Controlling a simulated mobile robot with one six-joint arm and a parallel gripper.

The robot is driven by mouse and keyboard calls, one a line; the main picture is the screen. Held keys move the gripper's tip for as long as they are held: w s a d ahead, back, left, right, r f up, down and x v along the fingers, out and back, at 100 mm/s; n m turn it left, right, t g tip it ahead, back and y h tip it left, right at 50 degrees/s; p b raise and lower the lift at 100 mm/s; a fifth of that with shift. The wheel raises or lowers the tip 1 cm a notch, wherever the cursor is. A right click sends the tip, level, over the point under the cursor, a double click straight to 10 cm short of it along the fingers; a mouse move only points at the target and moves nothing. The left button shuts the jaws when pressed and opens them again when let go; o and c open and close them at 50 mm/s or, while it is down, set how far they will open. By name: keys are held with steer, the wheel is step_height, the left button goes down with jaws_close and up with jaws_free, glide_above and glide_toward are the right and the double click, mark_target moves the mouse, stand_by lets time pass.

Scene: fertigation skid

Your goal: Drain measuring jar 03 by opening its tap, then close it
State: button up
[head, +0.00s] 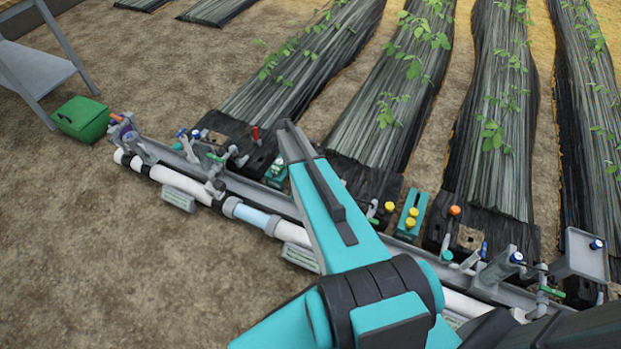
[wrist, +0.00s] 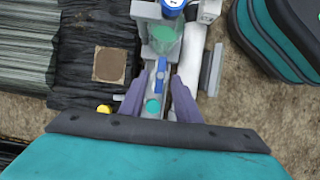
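In the wrist view, the two purple fingers of my gripper (wrist: 160,72) are apart, with no object clearly held between them. They lie over a grey rail (wrist: 163,95) carrying a teal disc (wrist: 152,107). Just past the fingertips stands a clear greenish jar (wrist: 166,42) in a grey holder, with a blue cap-like part (wrist: 172,5) at the top edge. I cannot read its number, so I cannot tell whether it is jar 03. No tap on it can be made out. In the head view my gripper is not visible, and jar numbers are too small to read.
White pipe (head: 195,187) and rail cross the head view beside covered crop rows (head: 500,150). A green box (head: 83,118) is at left. Bare soil (head: 90,270) lies in front.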

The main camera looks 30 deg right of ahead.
steer(key=v, duration=1.2)
steer(key=shift+r, duration=0.2)
steer(key=s+a+f+n+g+p, duration=0.1)
steer(key=s+a+f+p, duration=0.1)
steer(key=s+a+f, duration=0.4)
steer(key=s+a+f+n+g+p, duration=0.1)
steer(key=s+a+f+p, duration=0.15)
steer(key=s+a, duration=0.6)
steer(key=s+a+m+y, duration=0.1)
steer(key=s+a+m, duration=0.3)
steer(key=s, duration=0.6)
steer(key=s+a+f+m+y+p, duration=0.1)
steer(key=s+a+m, duration=0.3)
steer(key=s, duration=0.7)
steer(key=shift+a+t, duration=0.3)
steer(key=shift+a, duration=0.8)
